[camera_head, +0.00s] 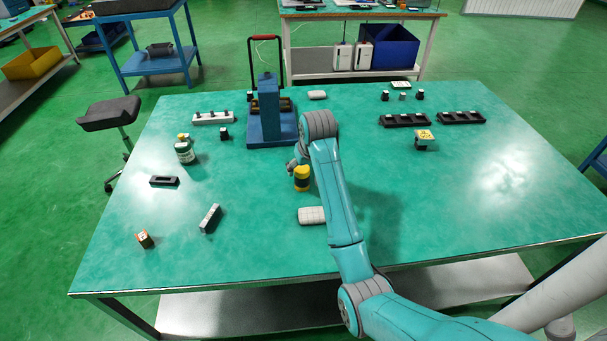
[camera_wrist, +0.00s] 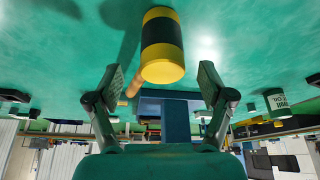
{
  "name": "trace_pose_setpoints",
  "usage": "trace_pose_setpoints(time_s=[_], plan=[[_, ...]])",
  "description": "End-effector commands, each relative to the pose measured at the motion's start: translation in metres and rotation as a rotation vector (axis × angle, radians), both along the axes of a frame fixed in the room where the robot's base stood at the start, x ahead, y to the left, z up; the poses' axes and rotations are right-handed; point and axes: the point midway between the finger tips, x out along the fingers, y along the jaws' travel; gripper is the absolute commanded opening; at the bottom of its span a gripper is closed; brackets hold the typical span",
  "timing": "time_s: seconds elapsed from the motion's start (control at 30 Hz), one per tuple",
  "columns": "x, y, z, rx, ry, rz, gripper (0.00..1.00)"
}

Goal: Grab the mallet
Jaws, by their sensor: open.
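The mallet (camera_head: 302,178) has a yellow and black banded head and is on the green tabletop near the middle, just beyond my arm. In the wrist view, which is upside down, its head (camera_wrist: 162,45) shows large, just ahead of and between the fingers. A piece of wooden handle (camera_wrist: 133,84) shows behind the head; the rest is hidden. My gripper (camera_wrist: 160,80) is open, one finger to each side, with nothing held. In the head view my gripper (camera_head: 293,165) is partly hidden by my wrist, beside the mallet head. I cannot tell whether they touch.
A blue press (camera_head: 270,118) stands behind the mallet. A white rounded block (camera_head: 312,215) lies in front of it. Black trays (camera_head: 404,120) sit at the back right. The right front tabletop is clear.

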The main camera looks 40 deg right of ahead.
Motion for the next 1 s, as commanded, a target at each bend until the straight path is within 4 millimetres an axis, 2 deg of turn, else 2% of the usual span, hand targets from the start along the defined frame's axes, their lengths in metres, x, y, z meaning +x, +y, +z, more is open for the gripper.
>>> trace_pose_setpoints(time_s=[0.23,0.53,0.87,1.0], plan=[[0.004,-0.002,-0.017,0.0,0.001,0.0,0.81],[0.013,-0.005,-0.054,0.001,0.002,0.0,0.81],[0.016,-0.006,-0.061,0.0,-0.001,0.0,0.81],[0.016,-0.006,-0.061,0.0,0.0,0.0,0.48]])
